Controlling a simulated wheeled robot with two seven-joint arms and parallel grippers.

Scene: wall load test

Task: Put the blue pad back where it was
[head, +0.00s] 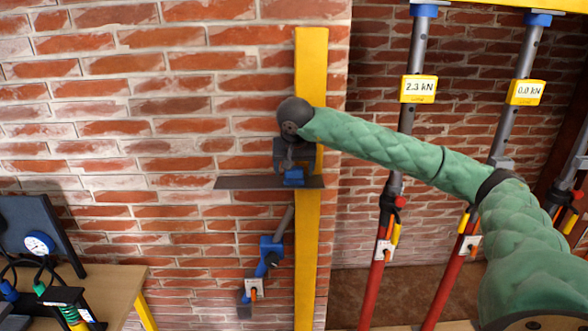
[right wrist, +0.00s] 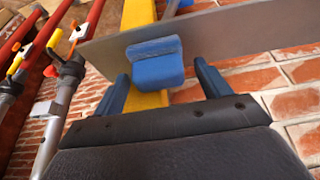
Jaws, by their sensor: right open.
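The blue pad (head: 293,177) is a small block at the grey plate (head: 240,183), in front of the yellow upright (head: 308,235). In the right wrist view the pad (right wrist: 155,65) shows between and slightly beyond my fingertips, against the plate (right wrist: 235,35). My right gripper (head: 292,167) is open and points down at the pad, with a dark blue finger on each side of it. Gaps show beside the pad in the wrist view, so it is not gripped. Whether the pad is fixed to the plate cannot be told. My left gripper is out of view.
A grey rod with a blue clamp (head: 270,250) is below the plate. Props with readouts 2.3 kN (head: 418,88) and 0.0 kN (head: 525,92) stand at right, behind my right arm. A desk (head: 110,285) with a gauge (head: 38,244) is at lower left. The brick wall is close behind.

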